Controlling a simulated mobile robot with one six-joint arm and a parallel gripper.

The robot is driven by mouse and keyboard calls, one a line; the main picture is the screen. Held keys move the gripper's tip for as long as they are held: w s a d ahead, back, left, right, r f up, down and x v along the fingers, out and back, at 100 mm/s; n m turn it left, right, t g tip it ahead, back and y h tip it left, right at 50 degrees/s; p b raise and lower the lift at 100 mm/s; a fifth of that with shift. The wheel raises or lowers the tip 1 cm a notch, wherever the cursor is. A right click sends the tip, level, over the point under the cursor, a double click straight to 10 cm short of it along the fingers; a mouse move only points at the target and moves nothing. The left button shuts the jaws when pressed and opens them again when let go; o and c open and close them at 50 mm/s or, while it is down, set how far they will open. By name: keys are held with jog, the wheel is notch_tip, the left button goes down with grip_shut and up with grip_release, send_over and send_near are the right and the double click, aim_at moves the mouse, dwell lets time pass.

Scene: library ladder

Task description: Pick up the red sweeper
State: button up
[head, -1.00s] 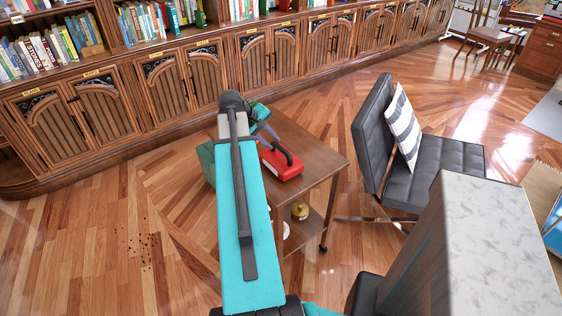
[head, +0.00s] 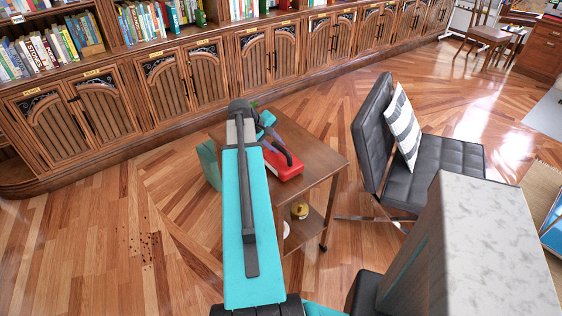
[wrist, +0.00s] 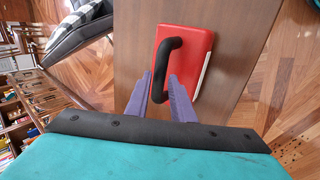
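The red sweeper (head: 284,170) lies on the top of a small wooden cart (head: 318,160). It is a red block with a black arched handle. In the wrist view its red body (wrist: 198,48) is at upper middle, with the black handle (wrist: 168,46) on its left side. My gripper (wrist: 160,78) has two purple fingers that stand apart, with the lower end of the handle between or just beyond their tips. Contact cannot be told. In the head view my gripper (head: 284,150) is at the handle, partly hidden by my arm.
A brass pot (head: 300,210) is on the cart's lower shelf. A black chair (head: 430,160) with a striped cushion (head: 403,130) stands to the right. Wooden cabinets (head: 190,85) line the back. Dark crumbs (head: 147,250) lie on open floor at left.

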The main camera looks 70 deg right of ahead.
aim_at(280, 148)
jog(key=shift+p+x, duration=0.5)
jog(key=shift+x, duration=1.5)
grip_shut()
